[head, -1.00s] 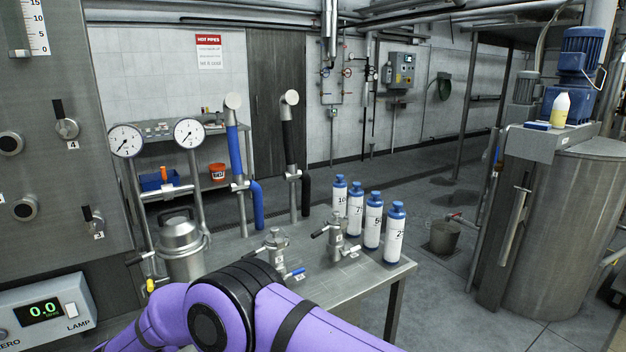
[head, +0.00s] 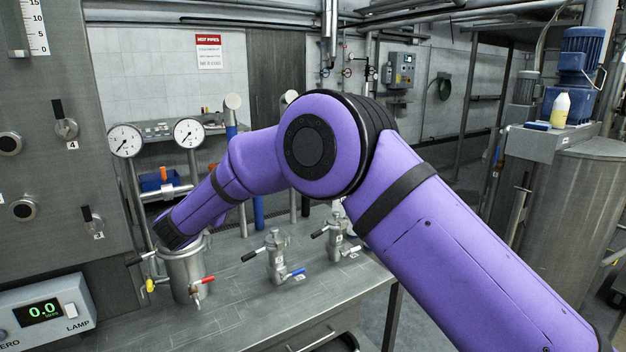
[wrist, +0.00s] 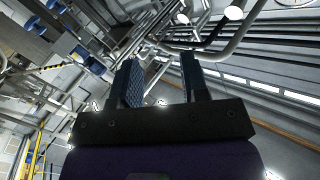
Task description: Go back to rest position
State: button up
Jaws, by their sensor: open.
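My gripper (wrist: 162,75) shows in the wrist view with its two dark fingers apart and nothing between them. Around it are tilted pipes and ceiling fittings. In the head view my purple arm rises from the lower right to a bent joint in the middle, then slopes down left to a dark end over the lidded steel vessel (head: 184,275). My gripper cannot be made out there. I cannot tell whether the arm touches the vessel.
The steel table (head: 240,325) carries the vessel and two small steel valve pots (head: 277,262) (head: 336,240). Two pressure gauges (head: 125,140) (head: 188,132) stand behind. A control panel (head: 65,190) is at left, a large tank (head: 575,225) at right. My arm hides the labelled bottles.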

jog(key=w+d+r+n+y, duration=0.1)
jog(key=d+r+y, duration=0.15)
jog(key=r, duration=0.25)
jog(key=w+d+r+n+y, duration=0.1)
jog(key=w+d+r+y, duration=0.1)
jog(key=d+r, duration=0.3)
jog(key=s+d+r+n+g+y, duration=0.1)
jog(key=s+d+r+n+y, duration=0.2)
jog(key=d+r, duration=0.45)
jog(key=s+d+r+n+g+y, duration=0.1)
jog(key=s+d+r+n+y, duration=0.1)
jog(key=s+d+r, duration=0.35)
jog(key=s+d+f+g+h, duration=0.1)
jog(key=s+d+f+g, duration=0.2)
jog(key=s+d, duration=0.8)
jog(key=s+d+f+g+h, duration=0.2)
jog(key=s+d+f+g, duration=0.1)
jog(key=s+d, duration=0.8)
jog(key=s+d+f+g+h, duration=0.2)
jog(key=s+d+f+g, duration=0.1)
jog(key=s+d, duration=0.8)
jog(key=s+f, duration=0.1)
jog(key=s, duration=0.3)
jog(key=shift+s+f+g, duration=0.15)
jog(key=shift+f+g, duration=0.15)
jog(key=shift+f, duration=0.05)
jog(key=shift+d+h, duration=0.1)
jog(key=shift+h, duration=0.15)
